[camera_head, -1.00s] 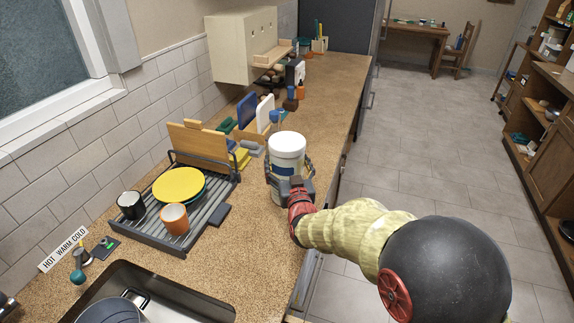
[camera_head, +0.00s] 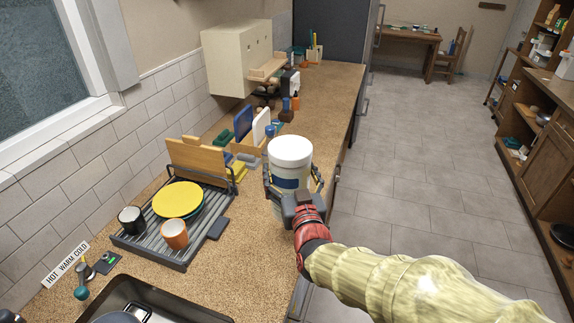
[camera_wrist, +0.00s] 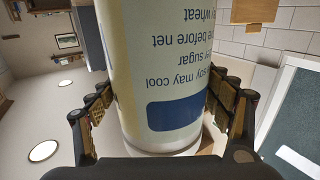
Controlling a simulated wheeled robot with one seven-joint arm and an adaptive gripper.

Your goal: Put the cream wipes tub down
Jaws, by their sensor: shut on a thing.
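The cream wipes tub (camera_head: 289,158) is a pale cylinder with a white lid and a blue label patch. It is upright at the front edge of the counter (camera_head: 245,262) in the head view. My gripper (camera_head: 292,190) is shut around its sides from the near right. In the wrist view the tub (camera_wrist: 160,75) fills the middle, with a finger pressed on each side.
A dish rack (camera_head: 150,247) with a yellow plate (camera_head: 178,199), a black mug (camera_head: 131,219) and an orange cup (camera_head: 174,234) stands left of the tub. A sink (camera_head: 165,305) is at the near left. Boards and bottles stand behind. Clear counter lies between the rack and tub.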

